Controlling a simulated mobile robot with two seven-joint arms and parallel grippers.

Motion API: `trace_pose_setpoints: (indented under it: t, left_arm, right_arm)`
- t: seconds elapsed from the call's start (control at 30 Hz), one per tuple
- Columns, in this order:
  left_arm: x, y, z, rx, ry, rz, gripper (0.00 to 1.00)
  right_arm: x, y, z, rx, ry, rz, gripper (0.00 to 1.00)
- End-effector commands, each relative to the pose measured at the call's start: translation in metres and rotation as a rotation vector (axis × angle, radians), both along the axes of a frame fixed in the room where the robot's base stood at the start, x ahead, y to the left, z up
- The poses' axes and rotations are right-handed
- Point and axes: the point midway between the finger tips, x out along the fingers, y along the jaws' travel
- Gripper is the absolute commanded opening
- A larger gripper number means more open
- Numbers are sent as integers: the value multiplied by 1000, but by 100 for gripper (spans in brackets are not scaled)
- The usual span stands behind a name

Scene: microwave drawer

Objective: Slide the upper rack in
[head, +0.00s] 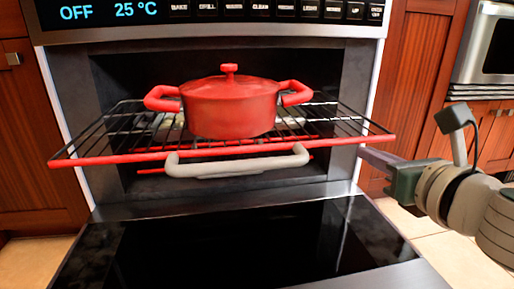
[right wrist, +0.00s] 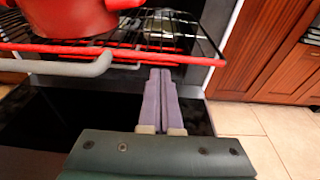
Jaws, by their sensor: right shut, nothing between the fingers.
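The upper rack (head: 110,157) is a black wire rack with a red front bar, and it sticks out of the open oven. A grey handle (head: 237,167) is on its front. A red lidded pot (head: 231,108) stands on the rack. My right gripper (head: 362,152) is shut and empty, just below the right end of the red front bar. In the right wrist view its fingers (right wrist: 160,85) lie together right of the handle (right wrist: 75,66), close under the rack; I cannot tell whether they touch it. My left gripper is not in view.
The oven door (head: 240,245) is folded down below the rack. A control panel (head: 200,10) is above the opening. Wooden cabinets (head: 420,80) stand on both sides. Tiled floor (right wrist: 245,130) is free at the right.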

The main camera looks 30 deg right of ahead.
Motion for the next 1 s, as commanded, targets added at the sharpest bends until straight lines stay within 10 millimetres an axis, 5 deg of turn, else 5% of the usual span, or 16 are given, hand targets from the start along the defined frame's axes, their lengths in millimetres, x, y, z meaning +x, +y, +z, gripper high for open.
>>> trace_pose_setpoints:
  t: [0.33,1.0]
  left_arm:
    - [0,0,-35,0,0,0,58]
    - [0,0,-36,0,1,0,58]
  right_arm:
    - [51,-14,-14,-1,-2,0,0]
    - [61,-17,-12,1,1,0,0]
